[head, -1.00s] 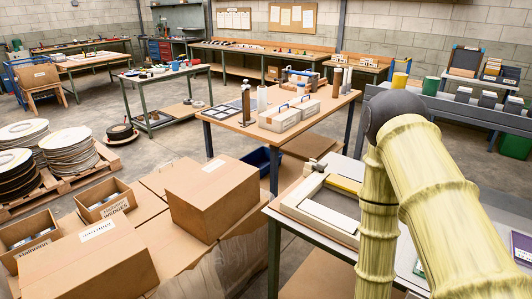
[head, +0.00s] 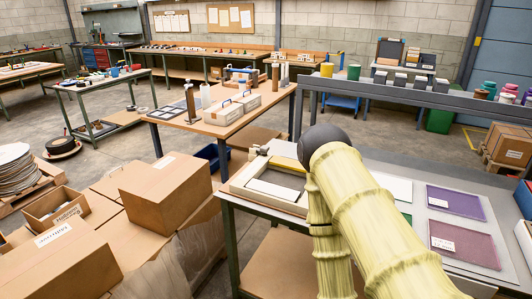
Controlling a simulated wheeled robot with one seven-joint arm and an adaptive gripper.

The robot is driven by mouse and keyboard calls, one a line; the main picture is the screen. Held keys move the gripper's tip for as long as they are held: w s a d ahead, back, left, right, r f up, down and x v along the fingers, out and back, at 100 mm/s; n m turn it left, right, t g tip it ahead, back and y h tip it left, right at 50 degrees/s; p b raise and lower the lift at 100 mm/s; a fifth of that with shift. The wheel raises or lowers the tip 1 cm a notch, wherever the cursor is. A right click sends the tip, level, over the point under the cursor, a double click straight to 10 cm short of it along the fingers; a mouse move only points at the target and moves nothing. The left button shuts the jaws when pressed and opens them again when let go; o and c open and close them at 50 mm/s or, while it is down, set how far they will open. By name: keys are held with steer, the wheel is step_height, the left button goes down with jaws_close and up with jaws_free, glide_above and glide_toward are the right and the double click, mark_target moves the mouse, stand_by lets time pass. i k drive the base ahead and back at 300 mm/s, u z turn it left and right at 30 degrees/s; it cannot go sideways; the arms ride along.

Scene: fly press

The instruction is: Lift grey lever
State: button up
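I cannot make out a grey lever for certain. A pale rectangular frame (head: 242,186) with a dark inner area lies on the near table, left of my arm. A small metal fitting (head: 257,151) stands at its back left corner; I cannot tell whether it is a lever. My yellow, ribbed arm with a dark round joint rises at the centre right and covers part of the frame and table. My gripper is not in view.
The near table (head: 405,262) holds a purple panel (head: 455,201) and a dark pink panel (head: 464,244) at right. Cardboard boxes (head: 165,190) crowd the left front. A wooden table (head: 200,127) stands behind. Open floor (head: 90,160) shows at left.

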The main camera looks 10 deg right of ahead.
mark_target(264, 150)
steer(key=u, duration=1.15)
steer(key=i, duration=0.65)
steer(key=z, duration=1.3)
